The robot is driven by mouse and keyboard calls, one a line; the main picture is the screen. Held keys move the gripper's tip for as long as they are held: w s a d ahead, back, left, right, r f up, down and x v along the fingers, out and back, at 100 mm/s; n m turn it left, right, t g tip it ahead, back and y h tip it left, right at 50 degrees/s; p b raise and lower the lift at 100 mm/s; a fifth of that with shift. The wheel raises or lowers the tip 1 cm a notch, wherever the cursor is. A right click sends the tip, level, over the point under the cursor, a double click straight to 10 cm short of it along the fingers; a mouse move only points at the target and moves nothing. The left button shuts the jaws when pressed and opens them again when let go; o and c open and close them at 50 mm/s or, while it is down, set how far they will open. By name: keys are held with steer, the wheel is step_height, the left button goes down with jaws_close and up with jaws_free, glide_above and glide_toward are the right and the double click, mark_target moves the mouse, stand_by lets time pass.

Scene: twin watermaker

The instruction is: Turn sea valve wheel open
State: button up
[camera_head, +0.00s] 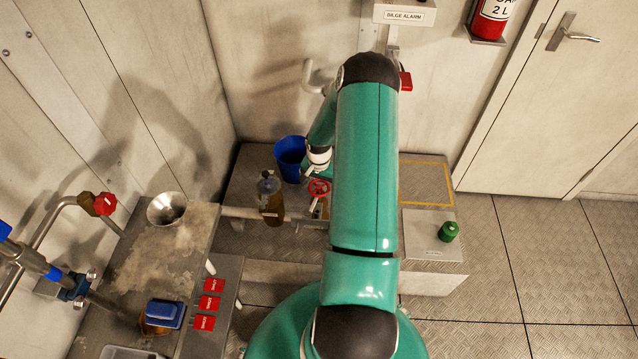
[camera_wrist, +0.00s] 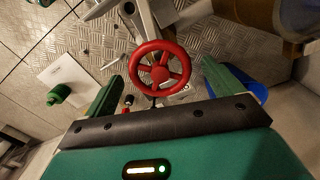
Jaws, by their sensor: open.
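The sea valve wheel is a red spoked handwheel (camera_wrist: 160,68) in the middle of the wrist view. It lies ahead of my gripper (camera_wrist: 165,88), between the lines of its two green fingers. The fingers are spread wide and hold nothing. I cannot tell from the picture whether they touch the rim. In the head view the red wheel (camera_head: 319,188) shows just left of my green arm, on the low plated platform. My gripper in that view is mostly hidden by the arm.
A blue bucket (camera_head: 290,158) and a brown filter vessel (camera_head: 270,198) stand left of the wheel. A green cap (camera_head: 448,232) sits on a pale plate at right. A metal funnel (camera_head: 167,209) and red tags (camera_head: 209,303) are on the left bench. The floor at right is clear.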

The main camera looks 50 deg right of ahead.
steer(key=c, duration=1.4)
steer(key=shift+s+d, duration=0.1)
